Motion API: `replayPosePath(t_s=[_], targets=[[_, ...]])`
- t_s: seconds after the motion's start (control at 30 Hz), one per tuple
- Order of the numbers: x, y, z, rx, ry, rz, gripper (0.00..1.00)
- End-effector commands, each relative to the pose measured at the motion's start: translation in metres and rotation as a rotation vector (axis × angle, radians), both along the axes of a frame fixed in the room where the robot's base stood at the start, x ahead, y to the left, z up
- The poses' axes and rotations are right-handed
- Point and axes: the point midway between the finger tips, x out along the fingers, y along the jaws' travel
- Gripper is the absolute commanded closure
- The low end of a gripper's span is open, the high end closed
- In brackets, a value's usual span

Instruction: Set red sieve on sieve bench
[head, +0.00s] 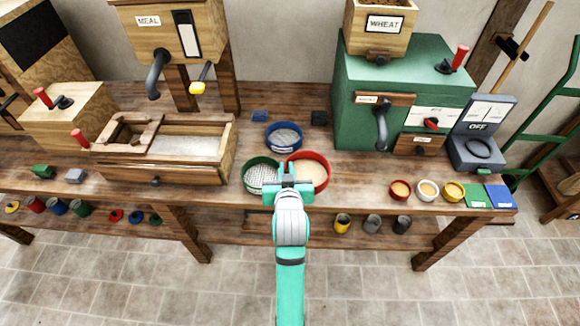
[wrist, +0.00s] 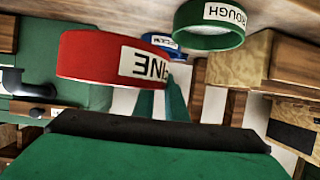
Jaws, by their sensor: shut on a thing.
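The red sieve (head: 318,184) has a pale mesh and is over the middle of the wooden sieve bench (head: 345,190). It also shows in the wrist view (wrist: 88,55), upside down, with a label that reads FINE. My gripper (head: 288,170) is shut on the left side of its rim; the fingers hide part of that rim. The sieve looks level and seems a little above the bench, but the gap is hard to judge. The green sieve (head: 259,178), labelled ROUGH in the wrist view (wrist: 208,38), is just left. The blue sieve (head: 284,137) is behind.
A wooden sifter box (head: 228,155) stands left of the sieves and a green mill (head: 350,125) at the back right. Small bowls (head: 428,191) and coloured cards (head: 500,197) line the front right edge. Bare bench top lies between the red sieve and the bowls.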

Motion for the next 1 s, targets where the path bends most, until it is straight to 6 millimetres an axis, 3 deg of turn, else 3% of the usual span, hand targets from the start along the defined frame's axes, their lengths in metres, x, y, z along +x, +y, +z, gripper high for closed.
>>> replayPosePath(t_s=[0.1,0.4,0.67,0.9,1.0], targets=[[0.026,-0.004,-0.011,0.001,0.001,0.001,1.0],[0.062,-0.007,-0.056,0.0,0.001,0.006,1.0],[0.073,-0.009,-0.069,0.001,-0.001,0.006,1.0],[0.074,-0.009,-0.099,0.0,0.001,0.006,1.0],[0.075,-0.009,-0.101,0.0,-0.002,0.007,1.0]])
